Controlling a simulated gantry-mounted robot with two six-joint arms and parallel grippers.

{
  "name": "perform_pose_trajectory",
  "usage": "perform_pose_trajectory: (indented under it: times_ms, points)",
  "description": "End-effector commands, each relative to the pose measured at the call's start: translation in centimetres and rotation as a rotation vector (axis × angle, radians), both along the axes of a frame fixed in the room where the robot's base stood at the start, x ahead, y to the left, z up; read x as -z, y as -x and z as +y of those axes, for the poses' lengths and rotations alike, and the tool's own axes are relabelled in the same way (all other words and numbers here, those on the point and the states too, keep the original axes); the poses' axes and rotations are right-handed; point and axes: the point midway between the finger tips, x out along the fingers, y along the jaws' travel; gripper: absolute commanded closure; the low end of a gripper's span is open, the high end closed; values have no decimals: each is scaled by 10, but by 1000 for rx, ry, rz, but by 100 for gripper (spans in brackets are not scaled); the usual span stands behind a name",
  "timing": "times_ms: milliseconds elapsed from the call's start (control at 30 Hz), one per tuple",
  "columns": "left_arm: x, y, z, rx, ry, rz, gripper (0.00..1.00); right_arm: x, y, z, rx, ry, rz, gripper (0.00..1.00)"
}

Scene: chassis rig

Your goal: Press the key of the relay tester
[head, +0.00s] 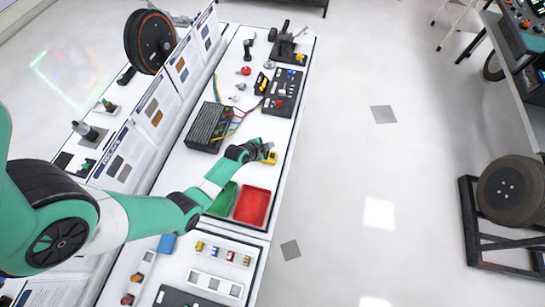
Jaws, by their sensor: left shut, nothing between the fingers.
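My left arm comes in from the left, and its gripper (264,149) is shut and empty over the white bench. A small yellow device (271,158) lies directly at the gripper's tip, partly hidden by it. I cannot tell whether they touch. A black panel (283,92) with red and yellow parts lies farther back on the bench. A black ribbed box (206,127) with coloured wires lies left of the gripper. Which of these is the relay tester is not clear from this view, and its key is too small to make out. My right gripper is not in view.
A red tray (252,206) and a green tray (221,199) sit nearer, beside my forearm. Upright printed boards (155,108) line the bench's left side. Small parts lie at the back. Open floor (385,180) is to the right.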

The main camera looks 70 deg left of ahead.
Motion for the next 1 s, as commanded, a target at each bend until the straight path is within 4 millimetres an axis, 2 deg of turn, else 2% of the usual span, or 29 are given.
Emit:
perform_pose_trajectory:
  times_ms: [33, 100, 333, 1000]
  points:
    - [16, 0, 0, 0, 0, 0, 100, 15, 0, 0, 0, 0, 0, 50]
    - [26, 0, 0, 0, -1, -1, 100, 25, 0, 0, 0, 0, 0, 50]
    - [53, 0, 0, 1, 0, -1, 100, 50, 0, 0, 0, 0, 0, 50]
    - [55, 0, 0, 0, 0, 0, 100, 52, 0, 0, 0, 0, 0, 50]
